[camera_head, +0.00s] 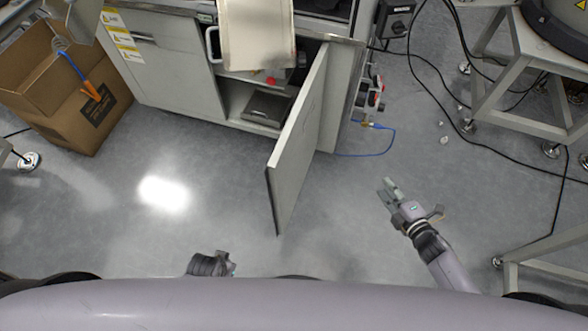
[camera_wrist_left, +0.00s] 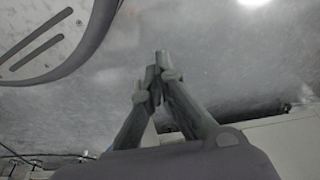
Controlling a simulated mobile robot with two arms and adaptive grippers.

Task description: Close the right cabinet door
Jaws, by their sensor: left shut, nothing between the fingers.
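The right cabinet door (camera_head: 298,142) is a light grey panel. It stands wide open, swung out from the cabinet's right side into the floor space. The opening behind it shows a shelf and a dark flat item (camera_head: 268,107) inside. My right gripper (camera_head: 387,190) is over the floor to the right of the door, apart from it. Its fingers are too small to tell whether they are open or shut. My left gripper (camera_wrist_left: 157,65) is shut and empty in the left wrist view. In the head view, part of my left arm's end (camera_head: 210,264) shows low, left of the door.
A cardboard box (camera_head: 75,120) stands left of the cabinet. A cloth-like sheet (camera_head: 257,35) hangs over the cabinet's front. A metal stand (camera_head: 525,85) and black cables are at the right. The floor (camera_head: 340,215) around the door's free edge is clear.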

